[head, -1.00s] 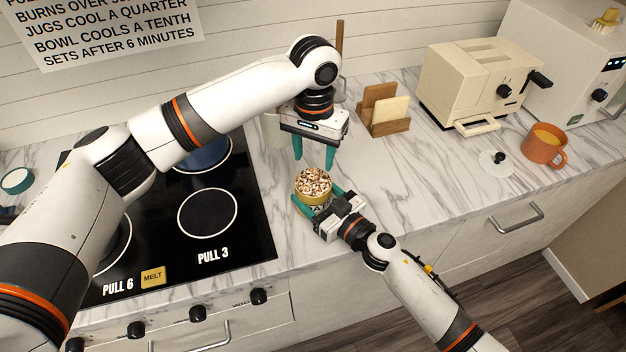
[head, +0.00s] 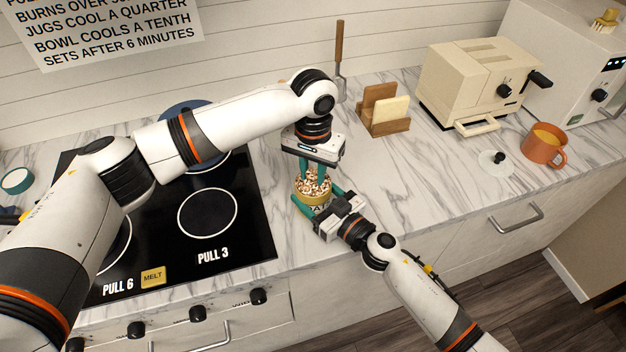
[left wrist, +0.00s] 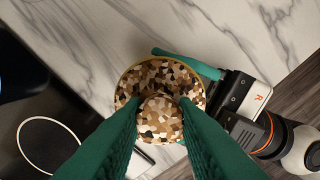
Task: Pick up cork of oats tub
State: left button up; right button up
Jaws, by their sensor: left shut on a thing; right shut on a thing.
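The oats tub (head: 318,208) is a yellow tub with dark lettering, standing on the marble counter just right of the hob. Its speckled brown-and-cream cork (head: 313,186) sits in the top. The cork (left wrist: 160,118) also shows in the left wrist view, with a raised middle. My left gripper (head: 314,177) points down from above, its teal fingers shut on the cork. My right gripper (head: 318,205) comes from the lower right and is shut around the tub's side; one teal finger shows at the tub's left. The left fingers hide part of the cork.
The black hob (head: 207,212) lies to the left. The counter right of the tub is clear.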

aim_at(313, 173)
pick_arm(q)
jog(key=shift+r, duration=0.1)
notch_tip(313, 173, up, 10)
dwell(0.5)
pick_arm(e)
jog(key=o, duration=1.1)
jog(key=v, duration=1.2)
jog(key=shift+d, duration=0.1)
